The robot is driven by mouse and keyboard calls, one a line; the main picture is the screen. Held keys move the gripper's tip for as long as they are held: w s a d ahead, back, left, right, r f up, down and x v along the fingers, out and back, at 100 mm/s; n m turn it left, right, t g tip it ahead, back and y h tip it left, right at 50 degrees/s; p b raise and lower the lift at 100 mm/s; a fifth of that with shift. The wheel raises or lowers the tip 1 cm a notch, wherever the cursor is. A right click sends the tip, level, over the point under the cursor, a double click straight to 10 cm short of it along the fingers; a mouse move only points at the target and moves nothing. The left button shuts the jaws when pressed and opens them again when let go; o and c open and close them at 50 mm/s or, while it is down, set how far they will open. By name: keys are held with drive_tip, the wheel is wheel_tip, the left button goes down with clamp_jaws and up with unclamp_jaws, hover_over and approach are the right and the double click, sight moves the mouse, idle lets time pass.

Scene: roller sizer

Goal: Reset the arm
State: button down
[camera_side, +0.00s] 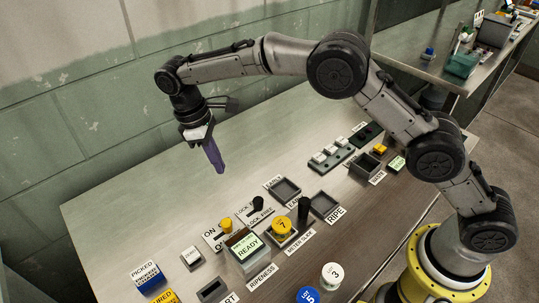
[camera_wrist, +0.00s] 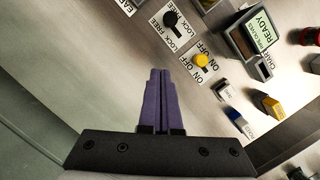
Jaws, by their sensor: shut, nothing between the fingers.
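My gripper (camera_side: 215,157) hangs from the raised arm above the left back part of the metal table (camera_side: 120,215), apart from everything on it. Its purple fingers are closed together and empty, pointing down. In the wrist view the gripper (camera_wrist: 160,75) shows its two fingers side by side with nothing between them.
Below stand a yellow ON/OFF knob (camera_side: 226,226), a black lock knob (camera_side: 257,203), a READY display (camera_side: 248,249), a yellow piece marked 7 (camera_side: 283,228), and a black upright handle (camera_side: 304,208). Small trays (camera_side: 284,190) lie behind. A wall (camera_side: 60,120) runs along the back.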

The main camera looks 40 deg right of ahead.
drive_tip(key=s+d+r+m+t+y, duration=0.1)
drive_tip(key=d+r, duration=0.3)
drive_tip(key=r, duration=0.3)
drive_tip(key=s+d+r+m+t, duration=0.1)
drive_tip(key=d+r, duration=0.3)
drive_tip(key=r, duration=0.4)
drive_tip(key=s+d+r+m+t, duration=0.2)
drive_tip(key=s+d+r, duration=0.6)
drive_tip(key=s, duration=0.1)
drive_tip(key=s+d+m+t+y, duration=0.1)
drive_tip(key=s+d, duration=0.2)
drive_tip(key=s, duration=0.4)
drive_tip(key=s+d+m+t, duration=0.1)
drive_tip(key=s+d+t, duration=0.15)
drive_tip(key=s, duration=0.45)
drive_tip(key=s+d+f+m, duration=0.1)
drive_tip(key=s+f+m, duration=0.1)
drive_tip(key=s+f, duration=0.4)
wheel_tip(320, 180, down, 4)
drive_tip(key=shift+s+r+m, duration=0.25)
drive_tip(key=shift+s+m, duration=0.1)
drive_tip(key=shift+m, duration=0.05)
